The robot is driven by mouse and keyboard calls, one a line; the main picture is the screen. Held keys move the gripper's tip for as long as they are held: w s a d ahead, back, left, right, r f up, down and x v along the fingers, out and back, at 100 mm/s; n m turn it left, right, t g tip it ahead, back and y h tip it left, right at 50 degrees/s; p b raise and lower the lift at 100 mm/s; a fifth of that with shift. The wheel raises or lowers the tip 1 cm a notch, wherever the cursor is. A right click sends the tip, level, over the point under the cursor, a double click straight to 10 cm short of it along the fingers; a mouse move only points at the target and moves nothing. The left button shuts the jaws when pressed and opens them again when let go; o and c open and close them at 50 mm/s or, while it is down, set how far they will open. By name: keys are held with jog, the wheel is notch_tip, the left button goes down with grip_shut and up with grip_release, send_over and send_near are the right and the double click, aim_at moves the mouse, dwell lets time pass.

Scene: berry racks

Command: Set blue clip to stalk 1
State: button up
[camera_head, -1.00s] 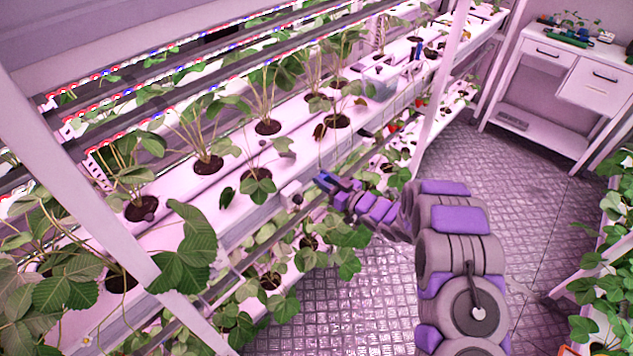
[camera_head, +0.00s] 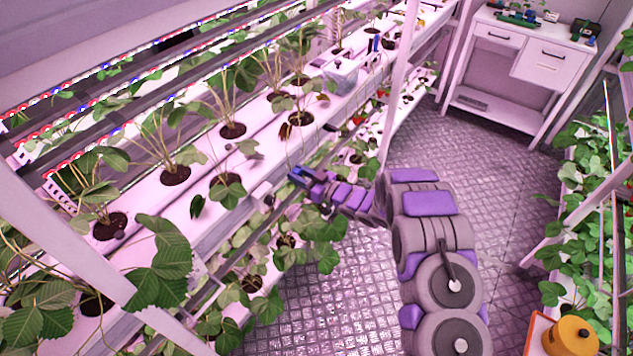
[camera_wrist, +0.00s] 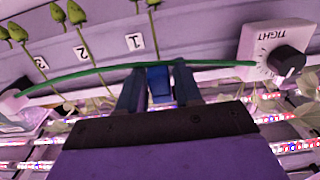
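In the wrist view, the blue clip (camera_wrist: 160,86) sits between the two fingertips of my gripper (camera_wrist: 159,78), which appear to touch its sides. A green line (camera_wrist: 85,73) runs across the view and passes at the top of the clip. Stalk 1 (camera_wrist: 155,38) is a thin stem with a green bud, beside the label 1 (camera_wrist: 134,42). Its lower end meets the line just above the clip; whether it touches the clip is unclear. In the head view, my gripper (camera_head: 298,175) is at the front edge of the rack, with blue at its tip.
Labels 2 (camera_wrist: 80,52) and 3 (camera_wrist: 40,63) and other budded stalks lie to the left. A dial marked TIGHT (camera_wrist: 280,55) is at the right. The planted rack (camera_head: 262,188) fills the left of the head view. A white desk (camera_head: 495,110) stands behind; the floor between is clear.

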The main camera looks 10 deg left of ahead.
jog(key=p+v, duration=0.2)
jog(key=v, duration=1.5)
jog(key=shift+f, duration=0.1)
jog(key=w+d+r+m+t+h, duration=0.2)
jog(key=w+d+r+h, duration=0.2)
jog(key=d+h, duration=0.3)
jog(key=w+d+r+m+t+h, duration=0.2)
jog(key=w+d+r+h, duration=0.25)
jog(key=d, duration=0.45)
jog(key=s+d+r+m+g+h, duration=0.3)
jog(key=s+d+r+m+h, duration=0.2)
jog(key=s+d+r+h, duration=0.35)
jog(key=s+d+r+m+g, duration=0.1)
jog(key=s+r+m+g, duration=0.1)
jog(key=s, duration=0.6)
jog(key=s+d+r+m+g, duration=0.1)
jog(key=s+d, duration=0.1)
jog(key=s, duration=0.6)
jog(key=s+a+r+g+y, duration=0.1)
jog(key=s+a+g, duration=0.2)
jog(key=s, duration=1)
jog(key=s+a+r+m+g+y, duration=0.1)
jog(key=s+a, duration=0.5)
jog(key=s, duration=0.7)
jog(key=g+y, duration=0.1)
jog(key=g, duration=0.1)
jog(key=shift+a+r+m+g, duration=0.15)
jog(key=shift+a+m+g, duration=0.1)
jog(key=shift+m+g, duration=0.05)
